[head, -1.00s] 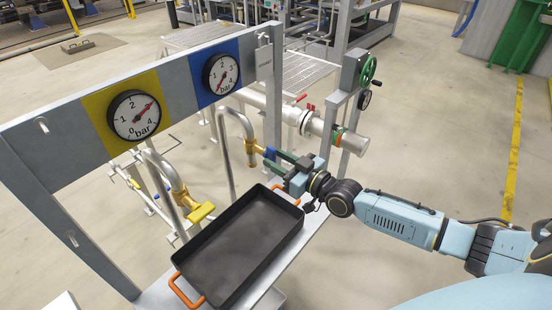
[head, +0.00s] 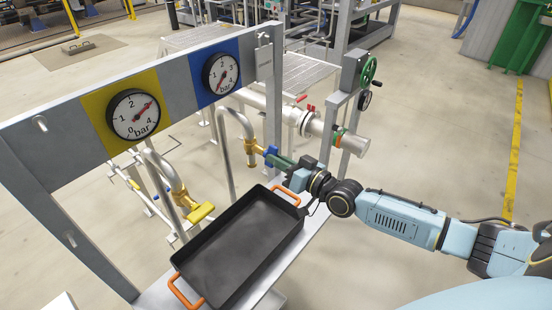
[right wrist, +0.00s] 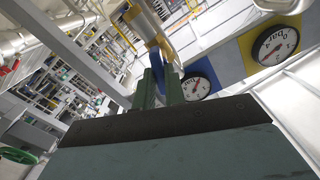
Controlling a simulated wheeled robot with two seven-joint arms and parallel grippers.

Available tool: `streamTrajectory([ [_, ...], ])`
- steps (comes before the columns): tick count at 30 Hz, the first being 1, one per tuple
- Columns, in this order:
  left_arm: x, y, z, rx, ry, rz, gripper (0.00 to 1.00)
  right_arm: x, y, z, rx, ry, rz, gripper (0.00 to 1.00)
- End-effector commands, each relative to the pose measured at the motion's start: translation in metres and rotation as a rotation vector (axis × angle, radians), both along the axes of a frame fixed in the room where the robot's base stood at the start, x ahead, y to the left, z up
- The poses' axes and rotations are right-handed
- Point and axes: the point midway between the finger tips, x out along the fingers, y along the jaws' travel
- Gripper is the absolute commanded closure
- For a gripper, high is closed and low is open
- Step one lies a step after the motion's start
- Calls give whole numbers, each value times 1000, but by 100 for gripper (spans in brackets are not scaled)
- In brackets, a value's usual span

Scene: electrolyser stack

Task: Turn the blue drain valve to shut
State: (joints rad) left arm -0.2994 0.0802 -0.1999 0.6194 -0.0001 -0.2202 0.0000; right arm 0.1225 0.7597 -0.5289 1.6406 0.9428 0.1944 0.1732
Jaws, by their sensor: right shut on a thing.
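The blue drain valve handle (head: 270,152) sits on a brass valve body (head: 251,146) at the end of a bent steel pipe, under the blue-backed gauge. My right gripper (head: 280,160) reaches in from the right and is shut on the blue handle. In the right wrist view the green fingers (right wrist: 159,88) lie close on either side of the blue handle (right wrist: 155,58), with the brass body just beyond. The fingers hide part of the handle. My left gripper is not in view.
A black tray (head: 180,262) with orange handles stands on the shelf below the valves. A yellow valve handle (head: 202,212) is to the left. The gauge panel (head: 60,151) rises behind. A green handwheel (head: 369,70) stands at the right.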

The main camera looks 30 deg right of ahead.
Motion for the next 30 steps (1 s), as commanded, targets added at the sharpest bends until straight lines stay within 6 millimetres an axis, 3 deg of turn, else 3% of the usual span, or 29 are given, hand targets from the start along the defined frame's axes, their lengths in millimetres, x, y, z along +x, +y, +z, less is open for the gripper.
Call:
streamTrajectory([
  [9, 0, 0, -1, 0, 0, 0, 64, 0, 0, -1, 24, 11, 0, 100],
  [18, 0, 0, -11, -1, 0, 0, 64, 0, 0, -2, 347, 145, 1, 100],
  [30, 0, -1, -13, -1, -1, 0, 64, 0, 0, -1, 428, 178, 0, 100],
])
